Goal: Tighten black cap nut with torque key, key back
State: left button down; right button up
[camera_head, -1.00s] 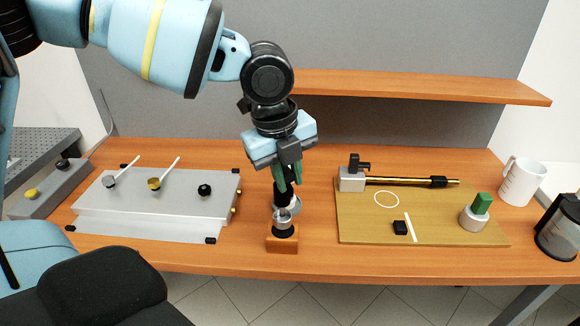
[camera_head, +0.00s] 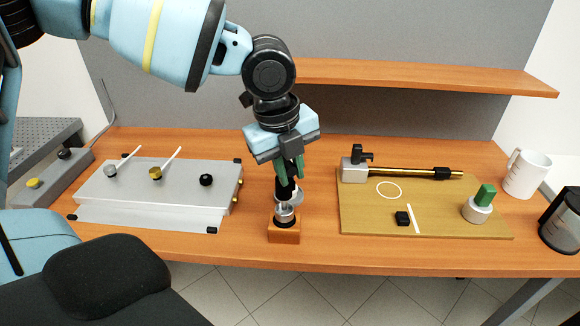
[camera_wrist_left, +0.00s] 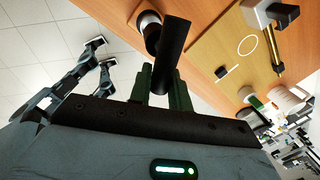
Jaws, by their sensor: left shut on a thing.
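My left gripper (camera_head: 290,170) has green fingers and is shut on the black handle of the torque key (camera_head: 284,188). The key stands upright over a small wooden block (camera_head: 284,236), with a silver round part at the block's top; whether it is fully seated is unclear. The left wrist view shows the black handle (camera_wrist_left: 172,42) between the green fingers (camera_wrist_left: 160,85). The black cap nut (camera_head: 206,180) is on the right part of the silver box (camera_head: 130,194), left of and apart from the gripper. My right gripper is not in view.
A tan board (camera_head: 440,215) at right carries a brass rod (camera_head: 410,172), a black cube (camera_head: 402,218) and a green-topped piece (camera_head: 484,198). A mug (camera_head: 527,175) stands farther right. A shelf (camera_head: 420,76) hangs behind.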

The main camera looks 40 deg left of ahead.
pick_arm(q)
jog(key=shift+f, duration=0.45)
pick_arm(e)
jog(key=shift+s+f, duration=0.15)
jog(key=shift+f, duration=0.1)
pick_arm(q)
jog(key=shift+f+b, duration=0.3)
jog(key=shift+f, duration=0.05)
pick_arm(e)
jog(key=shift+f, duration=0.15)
pick_arm(q)
jog(key=shift+f, duration=0.1)
jog(key=shift+f+b, duration=0.3)
jog(key=shift+f, duration=0.25)
jog(key=c, duration=1.7)
grip_release()
jog(key=shift+f, duration=0.1)
jog(key=shift+c, duration=0.2)
jog(key=o, duration=0.5)
jog(key=shift+c, duration=0.2)
jog(key=shift+o, duration=0.4)
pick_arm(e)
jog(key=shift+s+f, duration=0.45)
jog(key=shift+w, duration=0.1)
